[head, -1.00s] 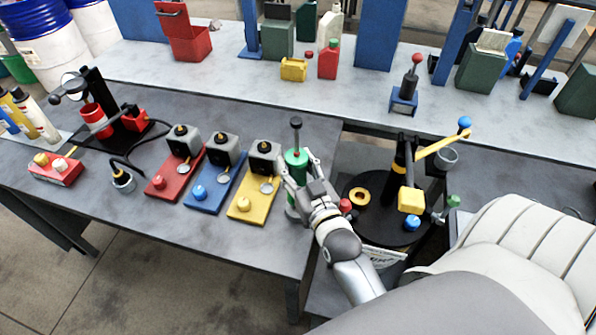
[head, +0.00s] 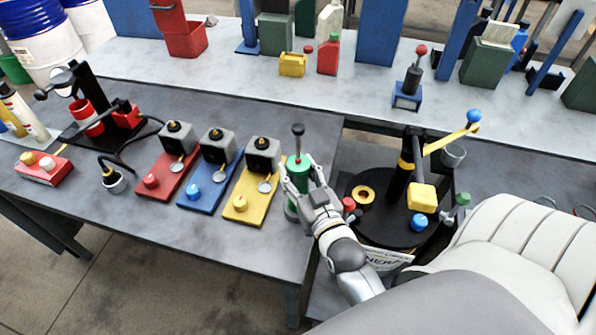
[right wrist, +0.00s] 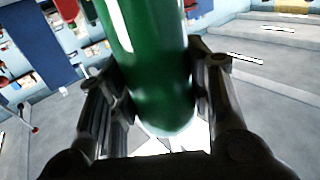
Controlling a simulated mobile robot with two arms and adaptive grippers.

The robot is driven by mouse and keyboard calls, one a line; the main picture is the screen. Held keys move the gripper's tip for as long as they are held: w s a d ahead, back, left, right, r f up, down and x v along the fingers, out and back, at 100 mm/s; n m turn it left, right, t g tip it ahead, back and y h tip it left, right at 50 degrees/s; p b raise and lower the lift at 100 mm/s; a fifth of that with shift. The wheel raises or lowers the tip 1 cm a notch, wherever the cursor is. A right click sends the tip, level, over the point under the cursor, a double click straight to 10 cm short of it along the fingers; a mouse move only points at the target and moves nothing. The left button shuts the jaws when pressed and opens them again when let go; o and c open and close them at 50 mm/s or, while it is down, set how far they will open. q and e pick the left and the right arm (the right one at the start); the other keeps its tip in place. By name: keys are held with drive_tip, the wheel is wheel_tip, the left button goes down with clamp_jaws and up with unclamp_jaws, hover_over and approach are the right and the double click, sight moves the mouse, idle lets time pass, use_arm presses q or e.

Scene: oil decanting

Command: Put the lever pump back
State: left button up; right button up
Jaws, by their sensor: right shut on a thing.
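A black upright column with a yellow lever arm (head: 452,139) and a blue ball at its end, which looks like the lever pump, stands on the round black drum top (head: 372,227) at the right. A yellow block (head: 422,197) is at its front. My right gripper (head: 298,180) is shut around a green cylinder (head: 298,168) with a black knobbed rod on top, near the right end of the grey bench. The cylinder is upright; whether its base touches the bench is unclear. The right wrist view shows the green cylinder (right wrist: 150,65) between both fingers. My left gripper is not in view.
Red (head: 165,182), blue (head: 207,193) and yellow (head: 243,207) bases with grey blocks stand left of the cylinder. A red-knobbed tool in a blue stand (head: 407,97) is on the back bench. The bench front is clear.

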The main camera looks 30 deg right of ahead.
drive_tip(key=shift+w+f, duration=0.1)
drive_tip(key=shift+f, duration=0.15)
drive_tip(key=o, duration=1.2)
drive_tip(key=shift+o, duration=1.2)
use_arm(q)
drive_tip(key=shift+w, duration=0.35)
use_arm(e)
drive_tip(key=shift+r, duration=0.35)
use_arm(q)
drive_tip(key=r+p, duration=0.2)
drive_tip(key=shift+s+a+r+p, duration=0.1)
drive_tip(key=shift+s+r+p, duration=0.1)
drive_tip(key=shift+p, duration=0.1)
use_arm(e)
drive_tip(key=s+a, duration=0.2)
drive_tip(key=s, duration=1)
drive_tip(key=shift+a, duration=0.15)
